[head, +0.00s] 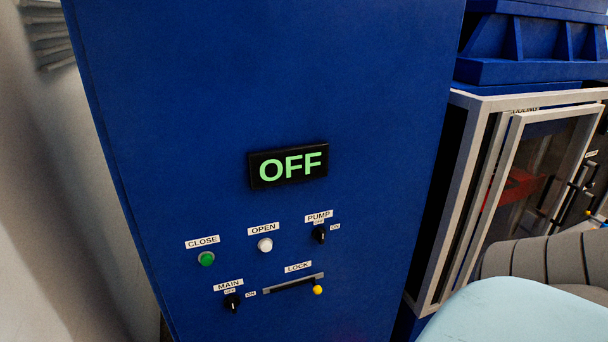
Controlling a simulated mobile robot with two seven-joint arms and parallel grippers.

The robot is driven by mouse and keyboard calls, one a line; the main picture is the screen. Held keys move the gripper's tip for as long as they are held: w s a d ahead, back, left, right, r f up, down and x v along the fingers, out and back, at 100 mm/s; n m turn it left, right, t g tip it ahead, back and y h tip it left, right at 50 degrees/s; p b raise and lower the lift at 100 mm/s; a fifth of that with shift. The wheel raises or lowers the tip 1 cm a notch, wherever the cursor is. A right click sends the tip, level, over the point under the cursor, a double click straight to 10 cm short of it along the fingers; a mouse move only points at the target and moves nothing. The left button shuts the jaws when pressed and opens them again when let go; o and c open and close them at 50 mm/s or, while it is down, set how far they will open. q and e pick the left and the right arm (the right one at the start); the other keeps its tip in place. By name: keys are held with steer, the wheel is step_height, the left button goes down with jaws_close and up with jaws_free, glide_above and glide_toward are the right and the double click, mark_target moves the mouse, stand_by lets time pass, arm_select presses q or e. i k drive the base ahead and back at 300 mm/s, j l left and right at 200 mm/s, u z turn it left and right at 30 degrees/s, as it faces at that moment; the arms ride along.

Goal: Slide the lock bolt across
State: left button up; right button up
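The lock bolt's round yellow knob (318,290) is on the blue control panel, low in the head view. It sits at the right end of a short, slightly slanted grey slot plate (267,291), just below the plate's edge. The white LOCK label (298,267) is above the slot. The slot's dark opening shows to the left of the knob. Nothing touches the knob. Neither of my grippers is in view, so I cannot see whether they are open or shut.
The blue panel (270,80) carries a lit green OFF display (288,166), a green CLOSE button (206,259), a white OPEN button (265,245), and black PUMP (319,235) and MAIN (232,303) knobs. A framed glass door (507,165) stands right.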

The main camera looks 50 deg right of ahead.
mark_target(317, 290)
steer(key=k+z, duration=0.1)
steer(key=z, duration=0.3)
steer(key=k+z, duration=0.1)
steer(key=z, duration=0.65)
steer(key=k+z, duration=0.15)
steer(key=z, duration=0.25)
steer(key=i+l+z, duration=0.25)
steer(key=l, duration=0.2)
steer(key=i+l+z, duration=0.3)
steer(key=i+l, duration=0.05)
